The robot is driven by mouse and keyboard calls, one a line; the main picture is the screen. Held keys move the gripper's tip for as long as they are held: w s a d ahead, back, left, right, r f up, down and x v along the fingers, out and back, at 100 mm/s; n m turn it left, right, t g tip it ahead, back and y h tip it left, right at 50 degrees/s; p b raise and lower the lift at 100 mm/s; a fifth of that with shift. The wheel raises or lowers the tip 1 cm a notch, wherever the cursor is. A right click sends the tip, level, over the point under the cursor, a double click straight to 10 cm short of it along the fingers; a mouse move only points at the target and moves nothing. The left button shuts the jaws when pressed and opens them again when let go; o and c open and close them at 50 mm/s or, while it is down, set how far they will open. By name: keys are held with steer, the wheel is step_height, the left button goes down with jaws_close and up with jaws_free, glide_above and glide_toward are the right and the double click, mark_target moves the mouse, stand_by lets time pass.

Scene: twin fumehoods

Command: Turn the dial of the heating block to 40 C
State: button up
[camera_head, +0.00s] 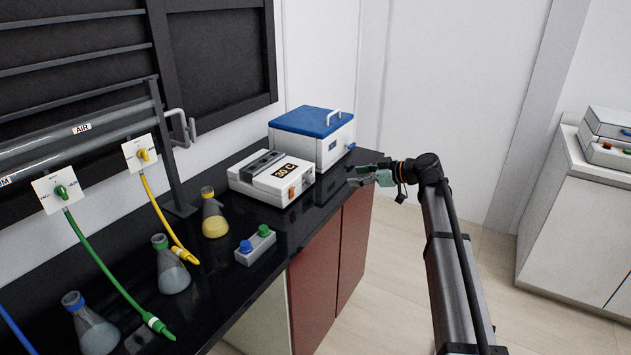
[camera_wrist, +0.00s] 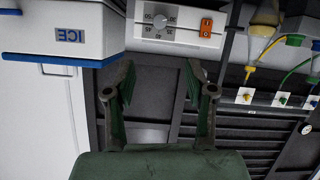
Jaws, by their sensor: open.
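I cannot tell where the dial's mark points. An orange switch (camera_wrist: 206,27) is beside it. My gripper (camera_wrist: 160,80) is open and empty, its fingers apart below the dial in the wrist view, touching nothing. In the head view my gripper (camera_head: 360,175) is right of the block, off the bench's front edge.
A white ice box (camera_head: 322,150) with a blue lid stands behind the block. A small rack (camera_head: 256,246) with blue and green caps is in front, left of it. Several flasks (camera_head: 214,222) and hoses line the bench's left. The floor (camera_head: 395,290) to the right is clear.

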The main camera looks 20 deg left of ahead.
mark_target(313, 180)
steer(key=p+x, duration=0.3)
steer(key=x, duration=1.4)
steer(key=shift+a+f+p, duration=0.1)
steer(key=shift+p, duration=0.25)
jaws_close()
